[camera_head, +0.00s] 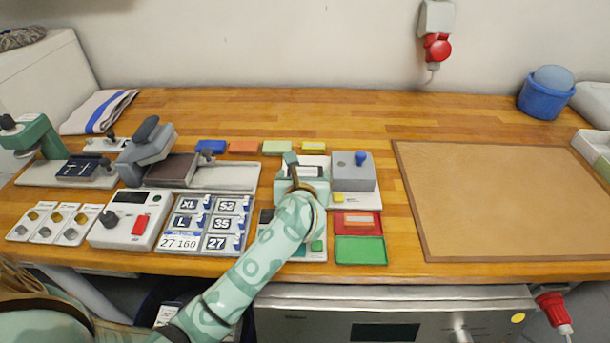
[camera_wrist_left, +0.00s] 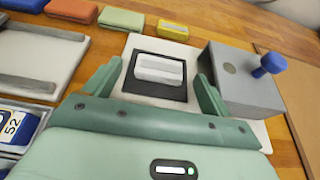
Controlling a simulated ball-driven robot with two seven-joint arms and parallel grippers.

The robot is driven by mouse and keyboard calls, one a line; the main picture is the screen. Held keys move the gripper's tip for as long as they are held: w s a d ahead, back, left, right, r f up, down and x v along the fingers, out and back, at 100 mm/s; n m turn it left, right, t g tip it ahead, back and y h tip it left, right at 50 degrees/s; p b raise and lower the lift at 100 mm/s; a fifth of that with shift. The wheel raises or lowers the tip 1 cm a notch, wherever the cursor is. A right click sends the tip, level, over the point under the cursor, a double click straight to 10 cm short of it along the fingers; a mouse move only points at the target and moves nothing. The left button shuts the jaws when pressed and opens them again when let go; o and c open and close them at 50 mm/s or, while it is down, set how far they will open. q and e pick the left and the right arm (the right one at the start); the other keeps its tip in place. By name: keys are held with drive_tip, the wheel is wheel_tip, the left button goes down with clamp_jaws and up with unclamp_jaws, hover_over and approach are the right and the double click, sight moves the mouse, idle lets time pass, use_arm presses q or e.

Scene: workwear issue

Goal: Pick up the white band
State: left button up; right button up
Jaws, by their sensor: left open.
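The white band (camera_wrist_left: 160,69) lies on a dark square pad (camera_wrist_left: 183,92) on a white plate in the left wrist view. In the head view the band (camera_head: 309,171) shows only partly behind my gripper. My left gripper (camera_head: 304,172) is over the plate. In the left wrist view the gripper (camera_wrist_left: 156,82) is open, with one finger on each side of the band and gaps between. Nothing is held. My right gripper is not in view.
A grey block with a blue knob (camera_head: 352,172) stands close to the right of my gripper. Blue, orange, green and yellow blocks (camera_head: 243,147) lie behind. Red and green trays (camera_head: 361,250) lie in front. A brown board (camera_head: 500,195) on the right is empty.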

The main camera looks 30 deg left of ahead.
use_arm(q)
drive_tip(key=shift+x, duration=1.15)
drive_tip(key=c, duration=1.1)
drive_tip(key=shift+c, duration=0.2)
drive_tip(key=shift+r, duration=0.15)
